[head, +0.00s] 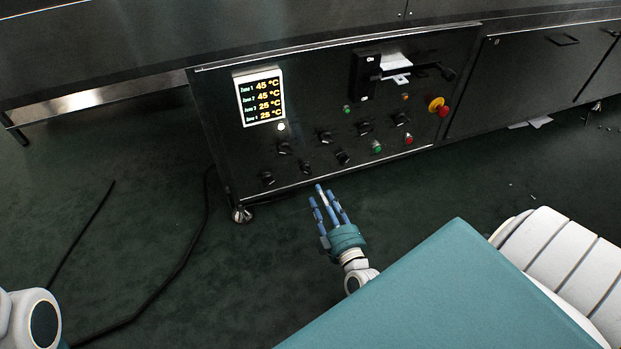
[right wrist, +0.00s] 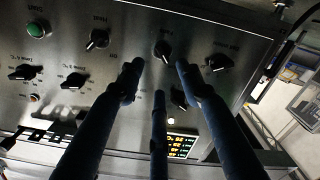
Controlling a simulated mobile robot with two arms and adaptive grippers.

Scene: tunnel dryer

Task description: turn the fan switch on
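The control panel (head: 225,160) has a lower row of black rotary knobs. The fan switch (right wrist: 163,49) appears to be the knob near the top middle of the right wrist view, though its small label is blurred. In the head view it seems to be the knob (head: 305,167) left of centre in the lower row. I cannot read which position it points to. My right gripper (head: 322,194) is open and empty, in front of the panel's lower edge. In the wrist view its fingers (right wrist: 159,75) reach toward the fan switch, with no clear contact. My left gripper is out of view.
Knobs flank the fan switch, one marked like heat (right wrist: 97,39) and another (right wrist: 218,62). Green (head: 376,146) and red (head: 408,139) buttons and a red emergency stop (head: 438,106) are farther right. A temperature display (head: 260,97) is above. A cable (head: 180,265) lies on the floor.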

